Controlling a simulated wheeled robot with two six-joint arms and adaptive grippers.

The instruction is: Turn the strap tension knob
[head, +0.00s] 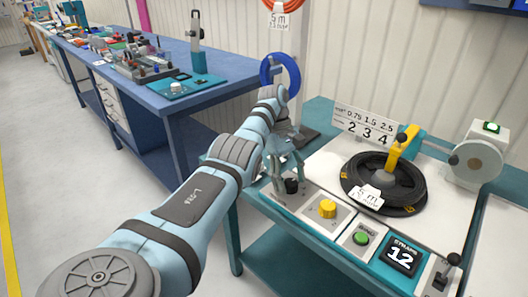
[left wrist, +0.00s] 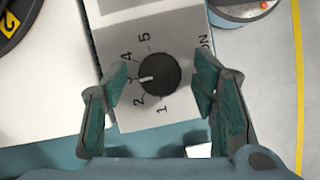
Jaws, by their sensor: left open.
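The strap tension knob (left wrist: 160,74) is a round black dial on a light grey panel (left wrist: 185,119) marked 1 to 5. Its white pointer line is toward the 3. My left gripper (left wrist: 161,68) is open over it, one finger on each side of the knob, with a visible gap on each side. In the head view the same black knob (head: 292,186) shows at the left end of the bench's front row, partly behind my left gripper (head: 288,188). My right gripper is not in view.
A yellow knob (head: 328,209), a green button (head: 362,238) and a display reading 12 (head: 402,254) stand to the right. A black cable coil (head: 383,183) lies behind them. A lever (head: 447,270) stands at the front right. A blue workbench (head: 120,61) is at the back left.

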